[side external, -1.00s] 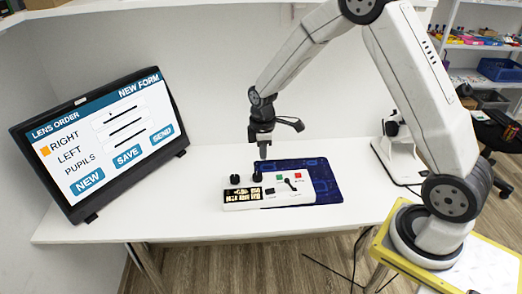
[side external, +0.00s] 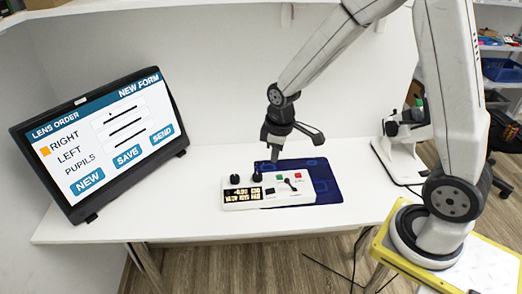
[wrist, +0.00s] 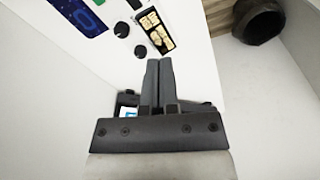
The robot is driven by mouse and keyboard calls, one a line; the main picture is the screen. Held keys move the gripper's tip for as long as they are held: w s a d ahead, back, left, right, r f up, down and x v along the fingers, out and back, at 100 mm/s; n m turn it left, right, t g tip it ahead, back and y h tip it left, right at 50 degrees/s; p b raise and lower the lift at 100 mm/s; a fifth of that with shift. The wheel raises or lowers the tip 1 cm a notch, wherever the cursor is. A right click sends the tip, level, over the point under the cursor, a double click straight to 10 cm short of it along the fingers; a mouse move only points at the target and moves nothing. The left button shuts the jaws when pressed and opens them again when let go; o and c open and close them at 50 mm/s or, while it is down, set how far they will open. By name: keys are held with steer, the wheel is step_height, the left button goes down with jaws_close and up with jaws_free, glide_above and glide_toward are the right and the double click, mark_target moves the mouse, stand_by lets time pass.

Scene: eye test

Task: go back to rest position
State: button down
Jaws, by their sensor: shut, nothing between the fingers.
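My gripper (side external: 275,158) is shut and empty. In the side external view it hangs above the back of the white table, over the back edge of the control box. In the wrist view its two fingers (wrist: 158,62) lie together. The white control box (side external: 268,191) has a dark display with lit characters, black knobs, a green and a red button and a small lever. It lies partly on a dark blue mat (side external: 325,185). In the wrist view part of the box's display (wrist: 155,30) and knobs shows beyond the fingertips.
A monitor (side external: 100,138) with a lens order form stands at the left of the table (side external: 190,215). A white device (side external: 403,150) stands at the back right. The table's front left is clear. Shelves with bins (side external: 503,70) are at the far right.

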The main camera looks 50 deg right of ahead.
steer(key=s+a+r+m, duration=0.1)
steer(key=s+m, duration=0.1)
steer(key=s, duration=0.3)
steer(key=s+a+r+m+t, duration=0.1)
steer(key=s+m, duration=0.2)
steer(key=s, duration=0.1)
steer(key=shift+s+a+r, duration=0.15)
steer(key=shift+s+a, duration=0.1)
steer(key=shift+s, duration=0.1)
